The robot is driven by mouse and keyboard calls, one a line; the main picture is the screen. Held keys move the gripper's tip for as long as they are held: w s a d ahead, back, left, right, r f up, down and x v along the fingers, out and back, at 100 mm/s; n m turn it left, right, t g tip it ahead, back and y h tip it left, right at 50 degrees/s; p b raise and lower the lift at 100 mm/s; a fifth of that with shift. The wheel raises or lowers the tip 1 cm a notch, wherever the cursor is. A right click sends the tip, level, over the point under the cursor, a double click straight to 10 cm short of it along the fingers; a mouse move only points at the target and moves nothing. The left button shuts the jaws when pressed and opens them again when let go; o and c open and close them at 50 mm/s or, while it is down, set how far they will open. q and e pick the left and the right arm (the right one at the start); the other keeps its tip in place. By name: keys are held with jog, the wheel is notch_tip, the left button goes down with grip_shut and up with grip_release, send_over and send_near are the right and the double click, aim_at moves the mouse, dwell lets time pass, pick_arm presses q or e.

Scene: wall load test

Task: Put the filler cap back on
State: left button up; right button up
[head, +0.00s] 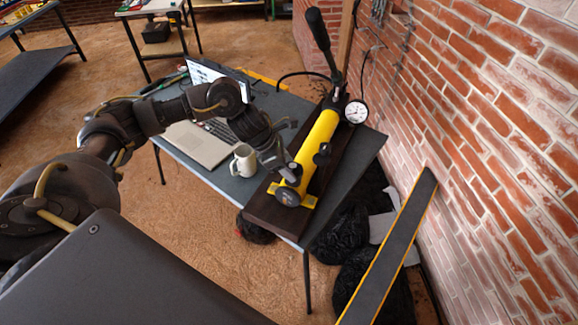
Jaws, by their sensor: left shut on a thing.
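The yellow hand pump (317,147) lies on a dark board (259,209) on the grey table, with its black lever (322,38) raised at the far end. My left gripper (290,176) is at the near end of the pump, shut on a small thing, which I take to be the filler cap. The cap and the filler opening are too small or hidden to make out. My right gripper is not in view.
A white mug (243,161) stands close to the left gripper, beside an open laptop (199,143). A pressure gauge (356,112) sits at the pump's far end. The brick wall (500,130) rises to the right. Black bags (340,238) lie below the table's right edge.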

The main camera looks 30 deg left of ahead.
pick_arm(q)
jog(key=shift+f+b, duration=0.15)
jog(key=shift+b, duration=0.5)
dwell(1.2)
dwell(0.3)
jog(key=o, duration=1.5)
jog(key=shift+r+p, duration=2.15)
jog(key=shift+r, duration=1.4)
grip_shut()
